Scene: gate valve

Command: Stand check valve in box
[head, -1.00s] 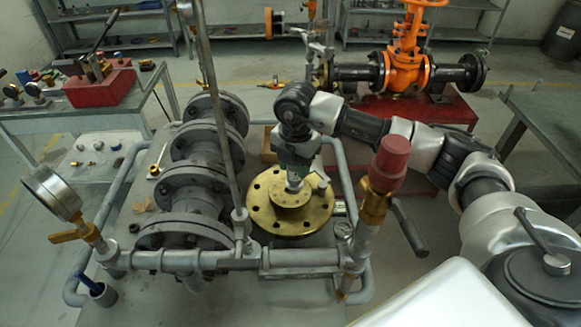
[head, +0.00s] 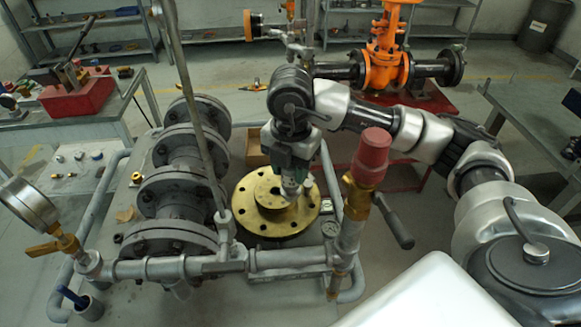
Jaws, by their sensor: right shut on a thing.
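My right gripper (head: 292,188) reaches down over the right part of the round brass flange (head: 246,212), pointing downward. It is shut on a small pale metallic piece (head: 307,182) that shows at its fingertips. The piece is mostly hidden by the gripper, and I cannot tell for sure that it is the check valve. I cannot tell whether it touches the flange. A brown open box (head: 256,147) shows partly behind my right wrist, beyond the flange. My left gripper is not in view.
Grey flanged pipework (head: 170,190) stands left of the flange. A red-capped brass valve (head: 371,158) with a lever rises at the right front, close to my forearm. A thin upright pipe (head: 190,100) stands left of the gripper. An orange gate valve (head: 385,60) stands behind.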

